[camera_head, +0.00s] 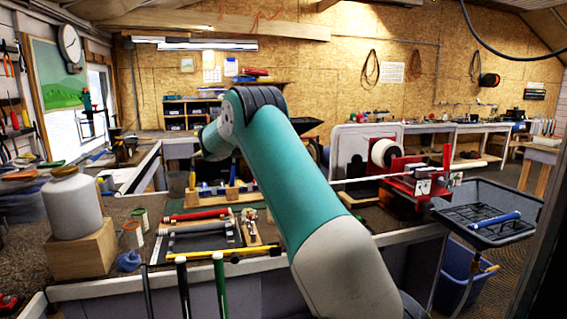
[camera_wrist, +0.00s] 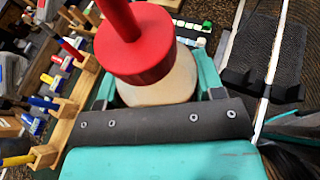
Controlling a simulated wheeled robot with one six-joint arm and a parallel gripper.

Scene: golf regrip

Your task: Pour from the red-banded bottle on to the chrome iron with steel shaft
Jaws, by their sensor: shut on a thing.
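In the wrist view my gripper (camera_wrist: 157,88) is shut on a bottle with a wide red cap and red spout (camera_wrist: 136,48) and a pale body (camera_wrist: 165,86). The bottle's lower part is hidden by the gripper. In the head view my arm hides the gripper and bottle. A thin pale shaft (camera_head: 358,179) runs left from the red machine on the bench, and a thin bright shaft also shows at the right of the wrist view (camera_wrist: 272,75). It may be the steel-shafted iron; I cannot make out its head. I see no liquid flowing.
A large pale jug (camera_head: 72,208) stands on a wooden block at left. The red machine (camera_head: 405,186) is right of my arm, with a dark tray (camera_head: 480,200) holding a blue grip beyond it. Several upright clubs (camera_head: 219,280) line the front bench edge. Wooden racks (camera_wrist: 78,95) show at left.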

